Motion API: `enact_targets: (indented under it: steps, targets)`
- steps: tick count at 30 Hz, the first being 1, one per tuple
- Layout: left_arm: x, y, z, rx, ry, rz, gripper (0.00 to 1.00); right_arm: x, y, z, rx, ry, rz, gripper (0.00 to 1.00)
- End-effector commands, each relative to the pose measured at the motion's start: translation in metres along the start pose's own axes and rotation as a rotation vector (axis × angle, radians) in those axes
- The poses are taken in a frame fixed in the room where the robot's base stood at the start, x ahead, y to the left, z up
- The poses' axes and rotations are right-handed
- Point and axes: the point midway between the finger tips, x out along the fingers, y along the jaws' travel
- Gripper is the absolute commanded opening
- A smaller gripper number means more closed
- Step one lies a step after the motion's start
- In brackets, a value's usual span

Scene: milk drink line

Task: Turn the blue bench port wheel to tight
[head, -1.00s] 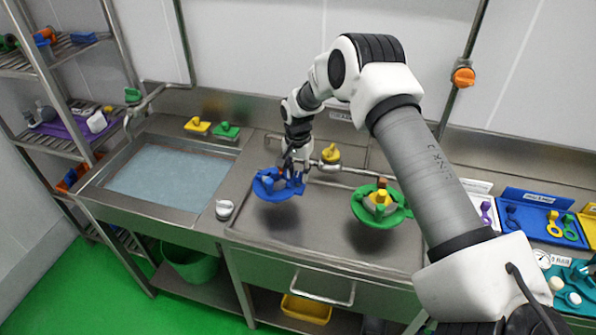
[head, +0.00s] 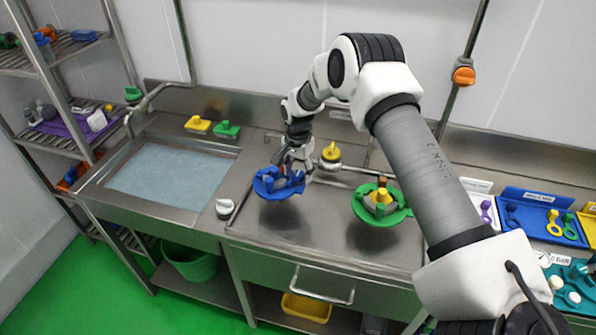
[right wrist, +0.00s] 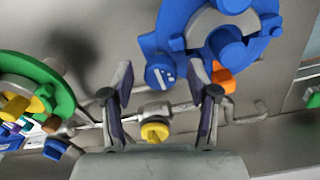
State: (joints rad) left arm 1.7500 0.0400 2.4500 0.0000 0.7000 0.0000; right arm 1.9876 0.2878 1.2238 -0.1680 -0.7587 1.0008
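The blue bench port wheel (head: 270,186) sits at the left part of the steel bench, and it shows at the top of the right wrist view (right wrist: 172,39). It has a raised blue centre and an orange part (right wrist: 222,78) on its near side in that view. My right gripper (head: 296,167) is at the wheel's back right edge. In the right wrist view its two fingers (right wrist: 160,74) are spread, with a blue knob with white marks (right wrist: 160,70) between the tips and gaps on both sides. My left gripper is not in view.
A green wheel (head: 365,214) stands to the right on the bench. A yellow knob (head: 331,152) on a pipe is close behind my right gripper. A white-topped knob (head: 225,207) lies at front left, beside the sink (head: 170,180). Coloured trays (head: 540,218) line the right side.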

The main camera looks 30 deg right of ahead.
Motion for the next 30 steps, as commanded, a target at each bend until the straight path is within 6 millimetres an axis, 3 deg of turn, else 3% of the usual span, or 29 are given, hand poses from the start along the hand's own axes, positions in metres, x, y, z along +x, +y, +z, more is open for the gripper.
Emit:
enact_targets:
  steps: [8,11,21,25,30]
  targets:
    - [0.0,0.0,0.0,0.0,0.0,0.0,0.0,-0.006,-0.001,-0.001,-0.001,0.002,-0.003,0.59]
    - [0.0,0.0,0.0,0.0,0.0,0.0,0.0,-0.021,-0.002,-0.001,0.0,0.003,-0.006,0.59]
    - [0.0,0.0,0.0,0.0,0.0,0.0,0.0,-0.102,-0.001,-0.001,-0.001,0.002,-0.004,0.59]
    - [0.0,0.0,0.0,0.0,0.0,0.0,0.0,-0.117,-0.001,-0.001,-0.001,0.001,-0.001,0.59]
    - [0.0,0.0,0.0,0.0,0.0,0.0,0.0,-0.12,-0.001,-0.001,-0.001,0.0,0.0,0.59]
